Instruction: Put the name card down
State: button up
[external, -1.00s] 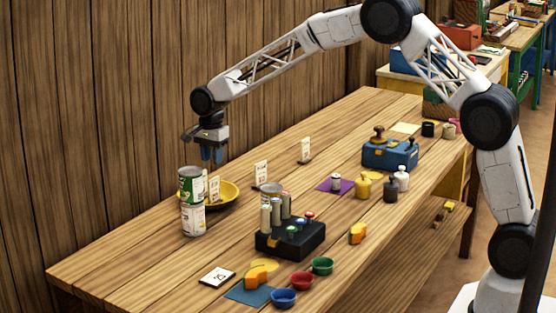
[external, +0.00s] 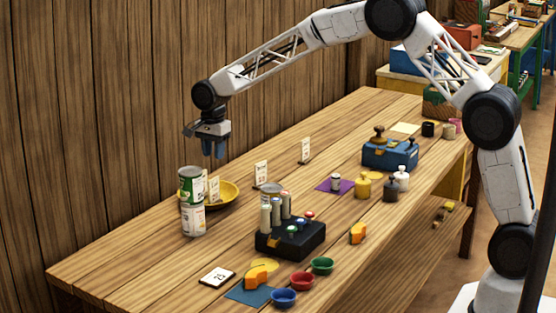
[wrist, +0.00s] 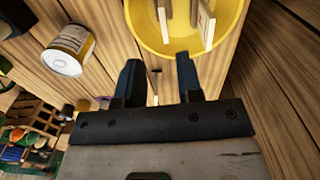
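Several small white cards are on the wooden table, and I cannot tell which is the name card. One marked card (external: 217,277) lies flat at the front left. Upright cards stand at the middle (external: 260,173) and farther back (external: 305,150). Another card (external: 214,190) shows upright at the yellow bowl (external: 229,198). In the wrist view, two thin upright pieces (wrist: 205,22) show over the bowl (wrist: 236,12). My gripper (external: 214,152) is in the air above and behind the bowl. Its fingers (wrist: 158,78) are apart, with nothing visibly held.
Two stacked cans (external: 192,200) stand beside the bowl. A black block with cylinders and knobs (external: 290,240) and a blue box (external: 390,155) are on the table. Small red, green and blue cups (external: 301,281) are at the front. The wooden wall (external: 110,110) is close behind.

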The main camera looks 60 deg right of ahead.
jog(key=s+r+n, duration=0.3)
jog(key=s+r, duration=0.3)
jog(key=s, duration=0.5)
jog(key=s+r+n+t, duration=0.1)
jog(key=s+r+n, duration=0.2)
jog(key=s+r, duration=0.5)
jog(key=s+r+n, duration=0.3)
jog(key=s+r, duration=0.2)
jog(key=s, duration=0.8)
jog(key=s+f+n+t, duration=0.1)
jog(key=s+f+n, duration=0.2)
jog(key=s, duration=2.9)
jog(key=n, duration=0.5)
jog(key=shift+s+d+f+n+t, duration=0.3)
jog(key=shift+s+d+f, duration=0.05)
jog(key=shift+f, duration=0.05)
